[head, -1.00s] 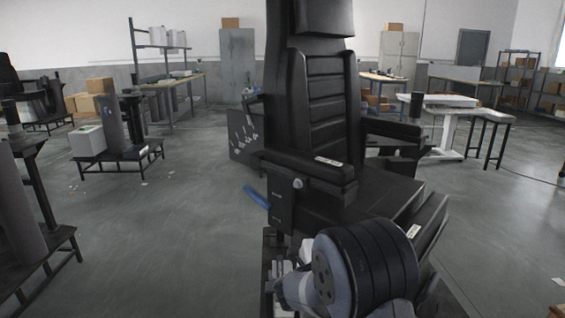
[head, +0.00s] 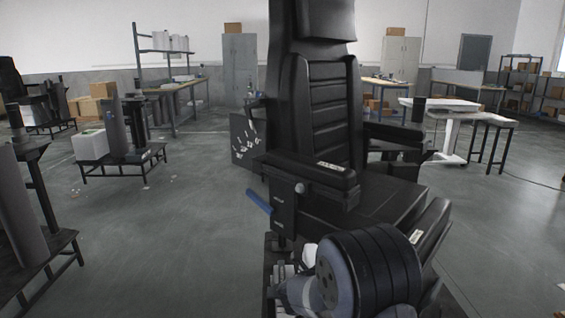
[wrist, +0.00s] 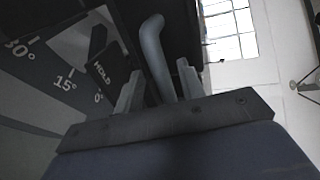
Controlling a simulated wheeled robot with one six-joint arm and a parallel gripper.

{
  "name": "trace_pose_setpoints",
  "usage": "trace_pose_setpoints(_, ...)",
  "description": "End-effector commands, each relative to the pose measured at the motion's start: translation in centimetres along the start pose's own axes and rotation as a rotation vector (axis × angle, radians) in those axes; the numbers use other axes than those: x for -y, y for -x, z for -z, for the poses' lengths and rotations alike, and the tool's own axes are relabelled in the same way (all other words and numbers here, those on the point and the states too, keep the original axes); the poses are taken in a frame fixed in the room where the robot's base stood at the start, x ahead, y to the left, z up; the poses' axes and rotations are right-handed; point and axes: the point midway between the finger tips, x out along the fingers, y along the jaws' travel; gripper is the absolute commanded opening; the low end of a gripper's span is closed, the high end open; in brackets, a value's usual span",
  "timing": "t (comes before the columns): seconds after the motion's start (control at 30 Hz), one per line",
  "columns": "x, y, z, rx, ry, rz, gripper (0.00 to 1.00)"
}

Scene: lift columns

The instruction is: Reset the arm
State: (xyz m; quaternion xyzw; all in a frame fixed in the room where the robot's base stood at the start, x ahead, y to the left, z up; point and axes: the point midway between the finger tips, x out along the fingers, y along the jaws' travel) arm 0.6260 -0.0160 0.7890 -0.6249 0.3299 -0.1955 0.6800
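A black high-backed chair (head: 335,110) with padded armrests stands close in front of me. A blue lever (head: 258,200) sticks out from the side bracket under its near armrest (head: 318,176). In the wrist view, my gripper (wrist: 159,88) has its two grey fingers apart. A bent grey-blue bar (wrist: 153,50) stands between them, with gaps showing on both sides. I cannot tell whether this bar is the blue lever. A dark dial plate (wrist: 60,75) with degree marks and a "HOLD" label lies left of the fingers. My arm hides the gripper's tips in the head view.
A marked dark panel (head: 246,138) stands by the chair's back left side. Low black stands (head: 125,160) are at left, and a white table (head: 440,104) is at right. Open grey floor (head: 180,240) lies left of the chair.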

Motion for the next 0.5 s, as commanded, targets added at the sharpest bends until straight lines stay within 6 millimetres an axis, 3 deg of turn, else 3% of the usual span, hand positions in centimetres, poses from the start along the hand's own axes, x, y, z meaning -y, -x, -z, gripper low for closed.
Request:
trace_pose_setpoints(0.43, 0.0, 8.6, -0.2, 0.008, 0.000, -0.001, 0.38)
trace_pose_setpoints(0.47, 0.0, 9.1, -0.2, 0.008, 0.001, -0.001, 0.38)
trace_pose_setpoints(0.5, -0.2, 7.9, 0.0, -0.001, 0.000, -0.001, 0.38)
